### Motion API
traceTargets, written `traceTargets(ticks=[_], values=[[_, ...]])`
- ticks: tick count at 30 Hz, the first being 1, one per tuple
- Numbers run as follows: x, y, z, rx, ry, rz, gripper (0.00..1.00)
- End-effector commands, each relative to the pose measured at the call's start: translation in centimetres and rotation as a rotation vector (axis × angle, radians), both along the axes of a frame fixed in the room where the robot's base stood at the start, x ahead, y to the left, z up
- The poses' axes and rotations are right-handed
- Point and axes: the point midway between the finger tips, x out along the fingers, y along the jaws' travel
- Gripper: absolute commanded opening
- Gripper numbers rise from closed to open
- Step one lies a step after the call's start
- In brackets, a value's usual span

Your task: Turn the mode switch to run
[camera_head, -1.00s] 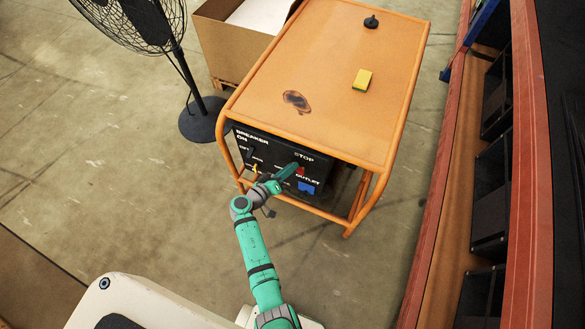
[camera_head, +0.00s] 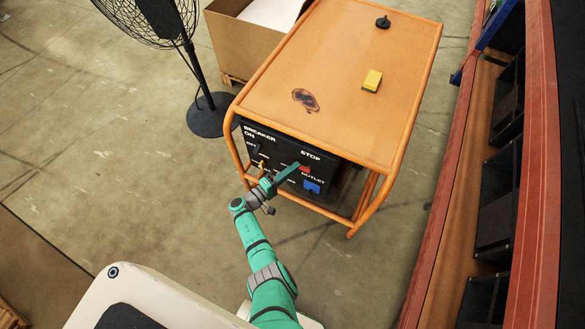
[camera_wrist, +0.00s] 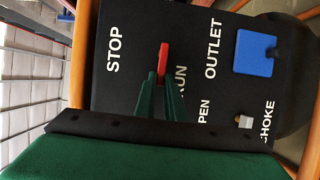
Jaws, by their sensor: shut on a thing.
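The red mode switch (camera_wrist: 163,58) is on the black control panel (camera_wrist: 120,85), between the STOP and RUN labels in the wrist view. My gripper (camera_wrist: 161,80) has its two green fingers on either side of the red switch and is shut on it. The fingers partly cover the RUN label and the switch's lower part, so I cannot tell its exact setting. In the head view the red switch (camera_head: 305,169) shows just below the STOP label, with my gripper (camera_head: 295,168) reaching it from the left.
A blue outlet cover (camera_head: 312,186) and a yellow part (camera_head: 262,164) are on the same panel. The orange cart top (camera_head: 340,60) carries a yellow sponge (camera_head: 372,80) and a black knob (camera_head: 383,22). A fan (camera_head: 208,112) stands left; a red-framed shelf (camera_head: 450,190) stands right.

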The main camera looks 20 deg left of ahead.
Motion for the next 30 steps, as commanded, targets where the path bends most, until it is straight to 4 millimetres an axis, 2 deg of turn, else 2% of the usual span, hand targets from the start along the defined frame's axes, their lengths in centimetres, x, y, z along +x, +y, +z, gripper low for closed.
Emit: traceTargets(ticks=[17, 18, 20, 30], values=[[-0.03, -0.14, -0.24, -0.037, 0.003, -0.003, 0.0], [-0.03, -0.14, -0.24, -0.037, 0.003, -0.003, 0.12], [-0.03, -0.13, -0.25, -0.037, 0.003, -0.003, 0.26], [-0.16, 0.03, -0.23, -0.035, 0.002, -0.001, 0.28]])
